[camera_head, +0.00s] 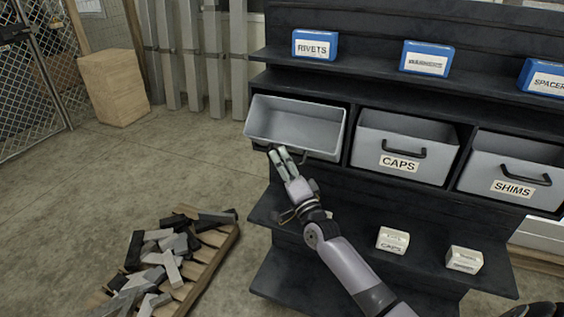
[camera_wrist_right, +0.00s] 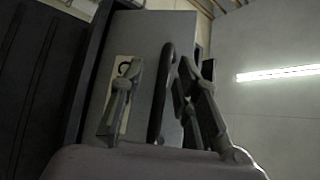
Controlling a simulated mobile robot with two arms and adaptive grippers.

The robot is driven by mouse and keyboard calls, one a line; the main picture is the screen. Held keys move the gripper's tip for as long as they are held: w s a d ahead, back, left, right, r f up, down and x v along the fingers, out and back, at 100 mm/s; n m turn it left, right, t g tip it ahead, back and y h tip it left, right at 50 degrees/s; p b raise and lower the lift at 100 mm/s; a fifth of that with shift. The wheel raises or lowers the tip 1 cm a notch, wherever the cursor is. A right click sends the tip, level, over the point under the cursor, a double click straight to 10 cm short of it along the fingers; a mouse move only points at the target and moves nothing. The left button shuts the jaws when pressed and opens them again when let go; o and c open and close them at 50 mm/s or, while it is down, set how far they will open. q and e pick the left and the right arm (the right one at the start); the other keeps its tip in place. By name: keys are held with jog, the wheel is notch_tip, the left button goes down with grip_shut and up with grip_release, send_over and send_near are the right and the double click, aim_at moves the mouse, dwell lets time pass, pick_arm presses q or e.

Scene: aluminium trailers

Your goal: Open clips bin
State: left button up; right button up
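The grey left bin (camera_head: 294,124) on the middle shelf shows its empty inside and sits forward of the shelf opening. My right gripper (camera_head: 283,156) is at its front, over the handle area, and hides most of that front. In the right wrist view, the bin front (camera_wrist_right: 150,45) carries a light label (camera_wrist_right: 124,70), on which only a "C" can be read. The dark handle (camera_wrist_right: 161,95) stands between the two fingers of the right gripper (camera_wrist_right: 160,95). The fingers are apart, with a gap beside the handle. My left gripper is not in view.
The CAPS bin (camera_head: 402,150) and SHIMS bin (camera_head: 508,178) stand to the right. Blue boxes, including RIVETS (camera_head: 315,45), are on the shelf above. Small white boxes (camera_head: 393,240) are below. A pallet of metal offcuts (camera_head: 204,268) lies on the floor at left.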

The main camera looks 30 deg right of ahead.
jog(key=v, duration=1.2)
jog(key=s+a+f+n+g+p, duration=0.1)
jog(key=s+f+n+g, duration=0.25)
jog(key=f, duration=0.85)
jog(key=s+a+f+n+g+p, duration=0.1)
jog(key=s+f+n+g, duration=0.2)
jog(key=f, duration=0.9)
jog(key=s+a+f+n+g, duration=0.15)
jog(key=s+f+g, duration=0.3)
jog(key=f, duration=0.75)
jog(key=s+a+f+n+g, duration=0.1)
jog(key=s+f+n+g, duration=0.2)
jog(key=s+f, duration=0.3)
jog(key=s+a+f+n+g+p, duration=0.1)
jog(key=s+f, duration=0.5)
jog(key=s, duration=1.1)
jog(key=s+a+f+n+g+p, duration=0.1)
jog(key=s+f+n+g, duration=0.3)
jog(key=s, duration=0.8)
notch_tip(320, 180, down, 2)
jog(key=shift+s+a+f+n+g, duration=0.1)
jog(key=shift+s+a+n+g, duration=0.25)
jog(key=shift+a+g, duration=0.55)
